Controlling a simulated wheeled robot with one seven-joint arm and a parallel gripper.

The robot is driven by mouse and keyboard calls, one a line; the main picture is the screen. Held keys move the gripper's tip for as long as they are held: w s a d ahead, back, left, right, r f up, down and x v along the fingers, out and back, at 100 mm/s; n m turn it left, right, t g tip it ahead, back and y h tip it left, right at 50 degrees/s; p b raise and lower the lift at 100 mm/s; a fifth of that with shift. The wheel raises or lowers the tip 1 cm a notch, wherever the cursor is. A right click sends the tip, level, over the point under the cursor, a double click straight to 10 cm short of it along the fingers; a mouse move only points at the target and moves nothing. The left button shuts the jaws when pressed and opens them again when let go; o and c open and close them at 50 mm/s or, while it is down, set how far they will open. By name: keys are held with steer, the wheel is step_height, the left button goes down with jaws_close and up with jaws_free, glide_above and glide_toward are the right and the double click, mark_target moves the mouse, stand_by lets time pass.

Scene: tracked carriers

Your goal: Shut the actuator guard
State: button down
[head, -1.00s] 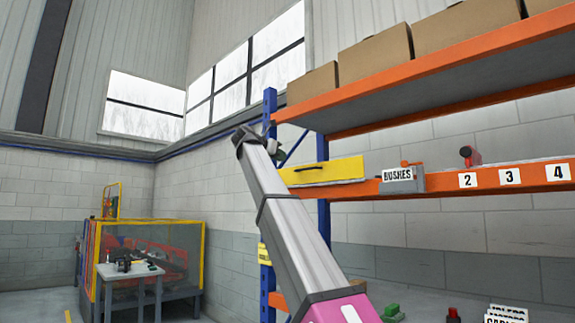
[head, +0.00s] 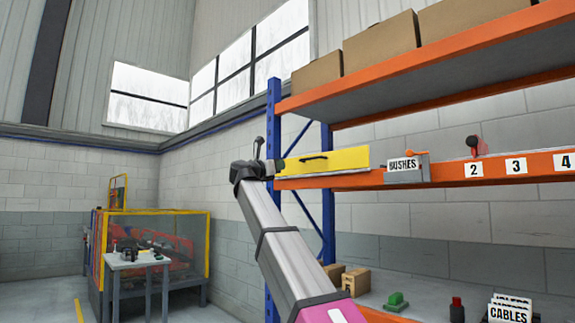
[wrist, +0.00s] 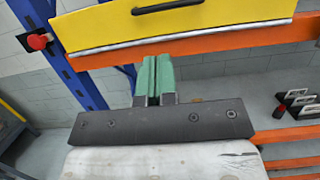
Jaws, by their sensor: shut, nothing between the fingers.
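A yellow panel with a black bar handle (head: 345,160), which looks like the actuator guard, is on the orange shelf beam beside the blue post. In the wrist view, the yellow panel (wrist: 220,22) spans the top, with its handle at the upper edge and a grey strip along its lower edge. Whether it is fully shut I cannot tell. My gripper (wrist: 158,60) has green fingers pressed together, with nothing between them. The fingertips appear just below the panel's lower edge, in front of the orange beam; contact is unclear. In the head view my gripper (head: 278,166) is small, left of the panel.
The blue post (head: 273,120) carries a red button (wrist: 38,41) left of the fingers. A BUSHES bin (head: 404,168) sits right of the panel. Cardboard boxes (head: 380,45) fill the upper shelf. A yellow-framed machine (head: 180,215) and a small table (head: 137,260) stand at left.

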mark_target(306, 159)
steer(key=x, duration=1.2)
steer(key=shift+w+d, duration=0.25)
steer(key=shift+w, duration=0.05)
steer(key=shift+r, duration=0.1)
